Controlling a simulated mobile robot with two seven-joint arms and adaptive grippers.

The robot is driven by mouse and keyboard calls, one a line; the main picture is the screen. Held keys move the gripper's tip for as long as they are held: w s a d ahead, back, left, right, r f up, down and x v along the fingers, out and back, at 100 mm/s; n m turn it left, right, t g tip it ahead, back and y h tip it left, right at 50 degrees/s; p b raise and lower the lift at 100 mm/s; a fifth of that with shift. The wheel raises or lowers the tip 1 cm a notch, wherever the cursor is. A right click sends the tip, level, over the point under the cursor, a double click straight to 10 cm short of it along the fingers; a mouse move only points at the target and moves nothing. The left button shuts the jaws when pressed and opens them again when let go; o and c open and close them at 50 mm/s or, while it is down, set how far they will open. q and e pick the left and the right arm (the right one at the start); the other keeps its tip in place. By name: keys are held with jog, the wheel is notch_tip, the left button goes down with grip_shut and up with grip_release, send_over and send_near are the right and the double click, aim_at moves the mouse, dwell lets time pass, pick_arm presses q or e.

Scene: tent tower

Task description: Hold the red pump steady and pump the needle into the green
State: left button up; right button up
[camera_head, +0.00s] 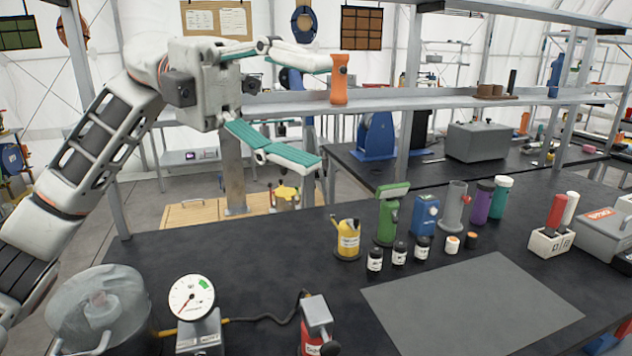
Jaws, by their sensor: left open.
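The red pump (312,345) stands at the front edge of the black bench, cut off by the bottom of the picture. A grey block sits on its top. A round white gauge (191,298) on a grey stand is to its left. The gauge has a green patch at upper right; its thin red needle seems to point lower left, outside the green. My left gripper (316,110) is open and empty, its teal-padded fingers spread high above the back of the bench, far from the pump. My right gripper is not in view.
A dark hose (265,318) runs between gauge and pump. Behind are a yellow can (347,240), a green tool (389,215) and small bottles. A grey mat (470,305) lies bare at right. An orange item (339,82) stands on the shelf near my upper finger.

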pick_arm(q)
jog(key=d+f+n+t+y, duration=0.2)
jog(key=d+f+y, duration=0.15)
jog(key=f, duration=0.55)
jog(key=n+t+y, duration=0.5)
jog(key=y, duration=0.1)
send_over(316, 309)
jog(key=s+d, duration=0.3)
jog(key=s, duration=0.1)
notch_tip(316, 309, down, 17)
jog(key=w+a+f+t+y, duration=0.1)
jog(key=f, duration=0.1)
jog(key=w+a+f+n+y, duration=0.1)
jog(key=f, duration=0.2)
jog(key=w+a+f+n+t+y, duration=0.1)
jog(key=w+f, duration=0.1)
jog(key=shift+f+t+y, duration=0.3)
jog(key=shift+f+y, duration=0.05)
jog(key=shift+f, duration=3.9)
jog(key=c, duration=1.6)
jog(key=shift+o, duration=0.2)
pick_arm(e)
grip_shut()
